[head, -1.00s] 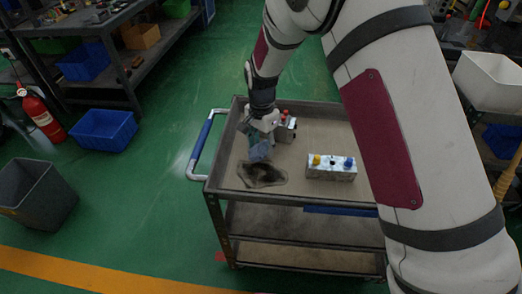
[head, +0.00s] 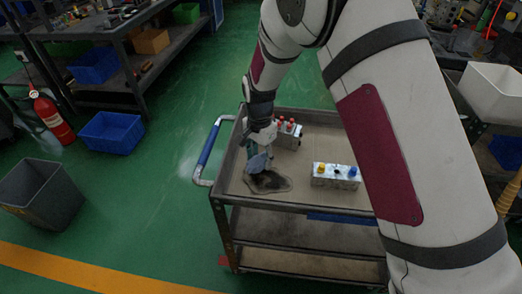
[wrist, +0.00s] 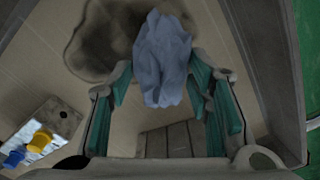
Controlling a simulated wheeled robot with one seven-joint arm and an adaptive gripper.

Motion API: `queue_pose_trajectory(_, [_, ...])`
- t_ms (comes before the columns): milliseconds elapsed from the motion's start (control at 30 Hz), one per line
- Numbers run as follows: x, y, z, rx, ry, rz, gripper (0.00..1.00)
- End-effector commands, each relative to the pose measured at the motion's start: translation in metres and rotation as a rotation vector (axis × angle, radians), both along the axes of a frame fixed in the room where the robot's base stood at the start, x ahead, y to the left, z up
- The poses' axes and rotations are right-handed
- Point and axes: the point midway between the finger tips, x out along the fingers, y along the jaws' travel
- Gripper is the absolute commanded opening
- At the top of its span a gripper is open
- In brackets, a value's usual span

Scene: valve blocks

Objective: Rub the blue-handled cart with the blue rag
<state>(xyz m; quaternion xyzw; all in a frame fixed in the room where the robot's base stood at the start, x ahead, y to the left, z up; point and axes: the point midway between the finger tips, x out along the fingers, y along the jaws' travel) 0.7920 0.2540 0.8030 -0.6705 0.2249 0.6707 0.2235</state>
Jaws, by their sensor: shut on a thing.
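The grey cart (head: 228,197) has a blue-sleeved handle (head: 208,143) on its left end. A dark stain (head: 270,183) lies on its top tray near the left front; the wrist view shows part of the stain (wrist: 92,40). My gripper (head: 262,148) points down over the tray's left side, shut on the crumpled blue rag (head: 258,163). In the wrist view the rag (wrist: 162,62) bunches between the teal-padded fingers. The rag's lower end overlaps the stain's upper left part in the head view. I cannot tell whether it presses on the tray.
A valve block with yellow and blue knobs (head: 336,176) stands right of the stain. A red-knobbed block (head: 288,133) stands behind my gripper. A grey bin (head: 42,193), blue crate (head: 110,132) and fire extinguisher (head: 50,117) are on the floor at left.

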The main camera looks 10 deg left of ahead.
Motion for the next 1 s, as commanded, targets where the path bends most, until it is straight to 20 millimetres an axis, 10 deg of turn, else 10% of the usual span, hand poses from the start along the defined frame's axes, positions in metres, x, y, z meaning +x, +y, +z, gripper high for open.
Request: queue_pose_trajectory(1000, [-0.056,0.002,0.001,0.000,0.001,0.000,0.19])
